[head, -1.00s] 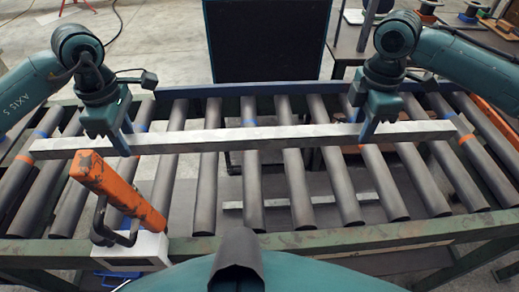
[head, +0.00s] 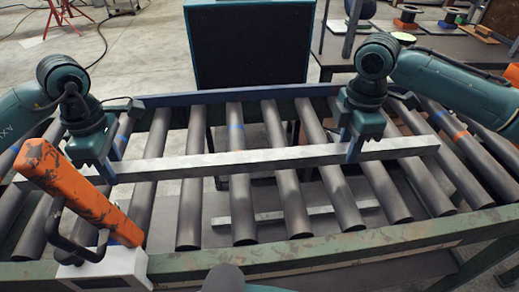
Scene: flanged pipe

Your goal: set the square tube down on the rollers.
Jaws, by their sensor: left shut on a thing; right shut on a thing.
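The square tube (head: 230,162) is a long grey metal bar lying crosswise over the rollers (head: 290,207) in the head view. My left gripper (head: 106,172) is shut on it towards its left end. My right gripper (head: 355,151) is shut on it towards its right end. The tube slopes slightly up to the right in the picture. It is at or close above the roller tops; I cannot tell whether it touches them. Its left end is partly hidden behind the orange post.
A worn orange post (head: 78,190) with a black handle and white box (head: 103,270) stands at the front left, close to the tube. A thinner grey bar (head: 290,215) shows low between the rollers. A dark panel (head: 248,45) stands behind the conveyor.

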